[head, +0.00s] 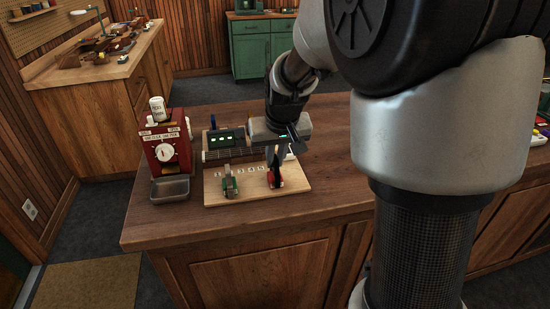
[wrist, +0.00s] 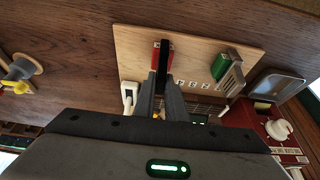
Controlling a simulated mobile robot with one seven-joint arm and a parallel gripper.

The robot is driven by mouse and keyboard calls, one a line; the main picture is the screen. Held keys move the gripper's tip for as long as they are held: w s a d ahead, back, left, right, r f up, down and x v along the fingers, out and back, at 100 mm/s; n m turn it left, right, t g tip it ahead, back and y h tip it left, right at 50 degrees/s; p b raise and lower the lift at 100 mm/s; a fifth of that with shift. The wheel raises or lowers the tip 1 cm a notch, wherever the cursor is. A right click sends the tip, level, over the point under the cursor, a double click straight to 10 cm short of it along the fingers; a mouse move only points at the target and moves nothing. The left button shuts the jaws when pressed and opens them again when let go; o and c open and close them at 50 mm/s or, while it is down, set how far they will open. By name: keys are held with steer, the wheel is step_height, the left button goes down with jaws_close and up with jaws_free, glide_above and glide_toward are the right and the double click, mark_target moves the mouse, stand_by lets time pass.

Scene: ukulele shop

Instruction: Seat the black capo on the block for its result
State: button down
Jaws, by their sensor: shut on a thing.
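My gripper (head: 277,160) is low over the right part of a wooden board (head: 213,196). In the wrist view my gripper (wrist: 163,88) is shut on a narrow black piece, which looks like the black capo (wrist: 163,58). The capo lies across a red block (wrist: 154,53) on the board; I cannot tell whether it is seated or only held there. The red block also shows in the head view (head: 279,180) beneath my fingers. A green block (head: 227,183) stands at the board's left, with a grey slatted piece on it (wrist: 233,77).
Number labels run along the board between the blocks. A device with a green-lit display (head: 225,140) stands behind the board. A red machine with a white dial (head: 166,150) and a metal tray (head: 170,189) stand at the left. The counter's front (head: 240,222) is clear.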

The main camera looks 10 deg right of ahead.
steer(key=shift+f+b, duration=0.5)
steer(key=shift+f, duration=0.1)
steer(key=c, duration=2.1)
jaws_free()
steer(key=shift+r, duration=0.1)
steer(key=shift+p+v, duration=3.55)
steer(key=shift+v, duration=1.9)
steer(key=shift+s, duration=0.15)
steer(key=shift+t, duration=0.6)
steer(key=s+r+p, duration=0.1)
steer(key=s+r, duration=0.3)
steer(key=s, duration=0.3)
steer(key=s+r+p, duration=0.2)
steer(key=s+r, duration=0.1)
steer(key=s, duration=0.3)
steer(key=s+r+p, duration=0.2)
steer(key=s+r, duration=0.2)
steer(key=s, duration=0.3)
steer(key=shift+s+r, duration=0.3)
